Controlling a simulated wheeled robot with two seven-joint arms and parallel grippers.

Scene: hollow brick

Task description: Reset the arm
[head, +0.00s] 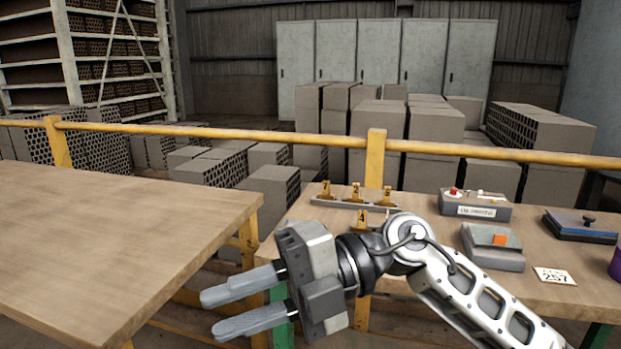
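My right gripper (243,306) is in the head view, its arm coming in from the lower right. Its two grey fingers point left and are parted, with nothing between them. It hovers over the gap between the two tables, in front of the right table's left end. My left gripper and arm are not in view.
The left wooden table (110,245) is bare. The right table (535,290) holds numbered yellow clips on a rack (355,203), a grey control box (474,206), a device with an orange button (492,246), a blue pad (583,225) and a card (553,275). A yellow rail (250,135) runs behind.

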